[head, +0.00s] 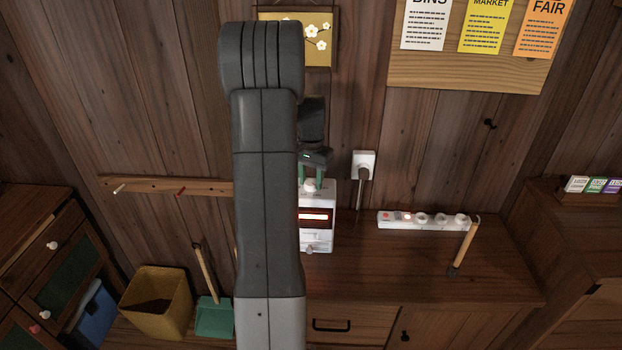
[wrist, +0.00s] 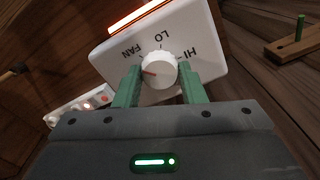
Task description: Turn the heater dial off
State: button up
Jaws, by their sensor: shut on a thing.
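The heater (head: 324,241) is a small white box on the wooden counter, with a lit orange bar on its front. In the wrist view its white top (wrist: 103,57) carries the labels FAN, LO and HI. The round white dial (wrist: 160,72) has a red mark that points left in the wrist view, below the FAN label. My gripper (wrist: 158,76) has its green fingers on both sides of the dial and is shut on it. In the head view my gripper (head: 310,174) comes down on the heater's top from above. My arm hides the heater's left side there.
A power strip (head: 395,221) with a lit red switch lies right of the heater. A plug sits in a wall outlet (head: 368,157), its cord hanging down behind. A peg rail (head: 150,185) is on the wall at left.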

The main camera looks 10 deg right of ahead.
aim_at(311, 182)
jog(key=n, duration=0.4)
jog(key=shift+n, duration=0.3)
jog(key=n, duration=0.4)
jog(key=shift+n, duration=0.3)
jog(key=o, duration=1)
jog(key=shift+r, duration=0.1)
notch_tip(311, 182, up, 14)
jog(key=shift+f+b, duration=0.2)
jog(key=shift+b, duration=0.3)
jog(key=shift+f, duration=0.15)
